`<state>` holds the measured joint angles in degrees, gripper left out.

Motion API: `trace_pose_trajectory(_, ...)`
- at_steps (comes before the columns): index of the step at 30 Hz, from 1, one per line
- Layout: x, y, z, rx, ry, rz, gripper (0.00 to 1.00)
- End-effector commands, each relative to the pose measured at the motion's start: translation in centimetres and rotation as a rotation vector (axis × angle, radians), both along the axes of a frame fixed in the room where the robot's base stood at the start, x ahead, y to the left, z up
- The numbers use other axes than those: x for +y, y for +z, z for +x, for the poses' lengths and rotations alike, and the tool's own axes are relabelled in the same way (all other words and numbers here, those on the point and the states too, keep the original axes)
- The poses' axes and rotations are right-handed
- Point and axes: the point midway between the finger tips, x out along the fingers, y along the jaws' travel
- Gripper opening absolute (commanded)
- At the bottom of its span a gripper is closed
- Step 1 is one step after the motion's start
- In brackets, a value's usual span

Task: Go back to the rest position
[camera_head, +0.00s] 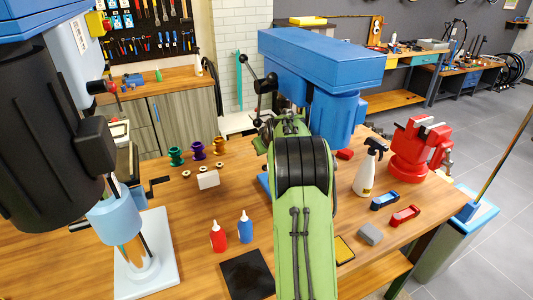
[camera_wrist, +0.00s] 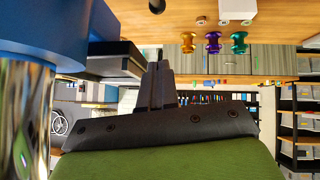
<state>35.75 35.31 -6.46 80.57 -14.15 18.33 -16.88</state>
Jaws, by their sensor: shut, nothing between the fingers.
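My gripper (camera_wrist: 160,70) shows in the wrist view as two dark fingers pressed together, with nothing between them. The wrist picture is upside down, with the workbench top along its upper edge. In the head view my green arm reaches out over the middle of the workbench (camera_head: 190,262), and its black joint hides the gripper's fingers. A blue drill press (camera_head: 320,62) stands just behind my arm. In the wrist view, a blue machine part (camera_wrist: 40,35) and a shiny metal column (camera_wrist: 25,115) are close on the left.
Green, purple and yellow spools (camera_head: 197,150) stand at the back left. A red bottle (camera_head: 218,237) and blue bottle (camera_head: 245,227) stand left of my arm. A spray bottle (camera_head: 368,170) and red vise (camera_head: 415,150) are right. A black mat (camera_head: 247,275) lies in front.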

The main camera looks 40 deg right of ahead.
Motion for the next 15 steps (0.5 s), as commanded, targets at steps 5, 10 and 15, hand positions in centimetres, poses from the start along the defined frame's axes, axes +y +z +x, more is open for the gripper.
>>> trace_pose_trajectory(5, 1.4, 3.0, -2.5, -0.001, 0.002, 0.001, 0.0)
trace_pose_trajectory(10, 2.0, 4.5, -3.7, 0.002, 0.002, 0.003, 0.0)
trace_pose_trajectory(15, 2.0, 4.7, -3.8, 0.002, 0.003, 0.004, 0.0)
